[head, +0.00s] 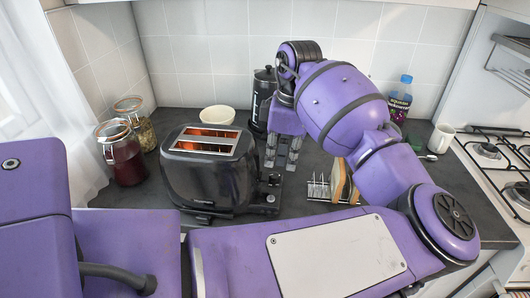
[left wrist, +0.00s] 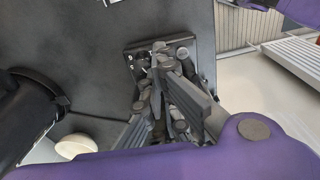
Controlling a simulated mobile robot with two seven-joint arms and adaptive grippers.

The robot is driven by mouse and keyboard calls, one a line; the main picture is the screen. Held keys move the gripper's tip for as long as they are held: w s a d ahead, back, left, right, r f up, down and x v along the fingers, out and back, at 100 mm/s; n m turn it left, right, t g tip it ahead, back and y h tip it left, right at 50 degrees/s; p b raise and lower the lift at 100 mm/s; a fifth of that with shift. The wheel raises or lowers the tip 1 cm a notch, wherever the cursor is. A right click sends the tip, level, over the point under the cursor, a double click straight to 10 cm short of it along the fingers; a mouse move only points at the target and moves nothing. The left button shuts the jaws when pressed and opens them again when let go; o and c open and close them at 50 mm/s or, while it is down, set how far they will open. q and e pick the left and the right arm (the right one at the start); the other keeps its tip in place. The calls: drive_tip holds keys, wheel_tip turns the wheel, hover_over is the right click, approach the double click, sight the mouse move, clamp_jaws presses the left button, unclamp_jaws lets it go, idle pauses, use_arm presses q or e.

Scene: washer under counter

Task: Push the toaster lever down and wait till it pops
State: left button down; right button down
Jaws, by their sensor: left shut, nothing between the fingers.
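The black toaster (head: 185,180) stands on the dark counter in the head view, with orange-glowing slots in its top. Its control end faces right, with a dark knob (head: 270,198) low down. My left gripper (head: 281,162) is shut and empty, pointing down just right of the toaster. In the left wrist view, the toaster side (left wrist: 85,35) fills the upper left, and the closed fingers (left wrist: 162,55) lie over its control plate (left wrist: 183,52). The lever is not clearly visible; I cannot tell whether the fingers touch it. My right gripper is not in view.
A toast rack (head: 318,188) with bread stands right of the toaster. A black French press (head: 262,100) and a cream bowl (head: 217,115) are behind. Glass jars (head: 124,160) stand left. A bottle (head: 401,100), white mug (head: 441,138) and gas hob (head: 490,150) are right.

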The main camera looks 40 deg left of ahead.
use_arm(q)
wheel_tip(320, 180, up, 10)
drive_tip(key=shift+w+d+f, duration=0.2)
drive_tip(key=shift+d+f, duration=0.05)
drive_tip(key=shift+d, duration=0.2)
idle(0.3)
